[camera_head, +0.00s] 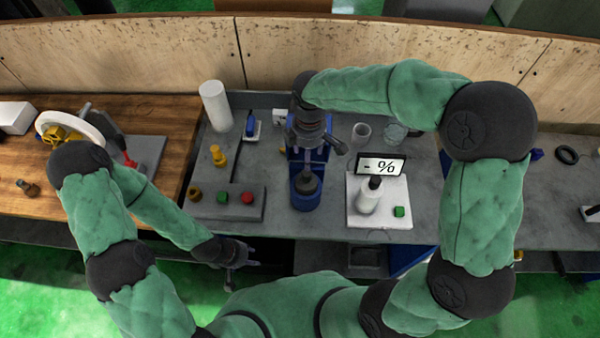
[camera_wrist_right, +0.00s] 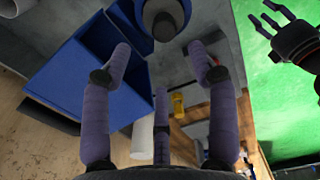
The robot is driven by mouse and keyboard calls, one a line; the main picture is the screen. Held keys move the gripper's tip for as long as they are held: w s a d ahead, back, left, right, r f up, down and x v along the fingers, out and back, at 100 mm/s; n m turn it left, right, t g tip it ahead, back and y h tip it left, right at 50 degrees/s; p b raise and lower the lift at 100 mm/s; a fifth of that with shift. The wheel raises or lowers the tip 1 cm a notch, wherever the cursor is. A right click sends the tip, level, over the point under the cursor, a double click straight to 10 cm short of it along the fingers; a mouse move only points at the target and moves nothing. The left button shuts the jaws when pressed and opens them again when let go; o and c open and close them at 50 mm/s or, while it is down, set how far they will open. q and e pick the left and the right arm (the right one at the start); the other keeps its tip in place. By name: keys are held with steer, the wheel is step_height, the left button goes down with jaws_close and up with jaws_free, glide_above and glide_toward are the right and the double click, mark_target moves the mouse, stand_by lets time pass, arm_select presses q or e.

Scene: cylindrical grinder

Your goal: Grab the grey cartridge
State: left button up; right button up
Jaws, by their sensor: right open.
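A grey cylindrical part with a dark centre (camera_wrist_right: 163,16) sits in the blue machine at the top of the right wrist view; I take it for the grey cartridge, though I cannot be sure. In the head view the blue machine (camera_head: 306,200) stands mid-bench with a dark grey cylindrical part (camera_head: 308,181) low on it. My right gripper (camera_head: 318,138) is over the machine's upper part and hides some of it. Its fingers (camera_wrist_right: 160,62) are spread and empty, short of the grey part. My left gripper (camera_head: 238,258) is open and empty at the bench's front edge.
A white cylinder (camera_head: 215,104) stands at the back left. A grey button panel (camera_head: 236,210) lies left of the machine. A white scale (camera_head: 385,216) with a bottle (camera_head: 368,197) and display (camera_head: 381,166) is to the right. A grey cup (camera_head: 360,136) and glass (camera_head: 395,134) stand behind it.

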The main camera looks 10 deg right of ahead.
mark_target(306, 173)
steer(key=f, duration=0.7)
steer(key=f+b, duration=0.1)
steer(key=f, duration=0.2)
steer(key=shift+s+a+f, duration=0.1)
steer(key=shift+s+f, duration=0.15)
steer(key=shift+f, duration=0.05)
steer(key=shift+r, duration=0.1)
jaws_close()
